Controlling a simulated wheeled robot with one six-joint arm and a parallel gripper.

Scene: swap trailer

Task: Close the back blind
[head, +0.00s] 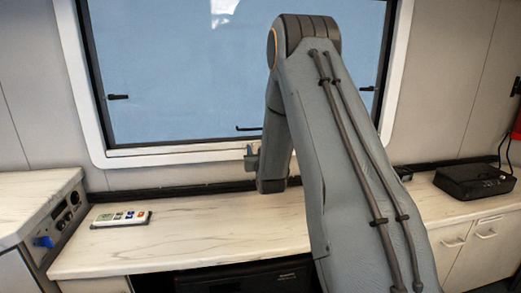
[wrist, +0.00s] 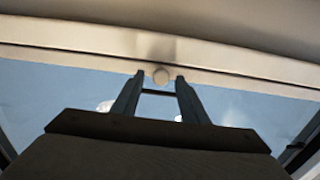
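In the wrist view, a pale bar (wrist: 60,47) runs across the top of the window, with a round pale knob (wrist: 161,76) at its lower edge. I take this bar to be the blind's. My gripper (wrist: 160,78) points up at it, fingers apart, with the knob between the fingertips in the picture. Gaps show on both sides of the knob; I cannot tell how near in depth it is. In the head view, the window (head: 180,75) shows bare blue glass with no blind drawn across the visible part.
A marble-look counter (head: 190,240) runs below the window. On it lies a small white panel with coloured buttons (head: 122,218). A black box (head: 474,181) sits at the right. A raised unit with knobs (head: 60,225) stands at the left. Black window handles (head: 118,97) stick out.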

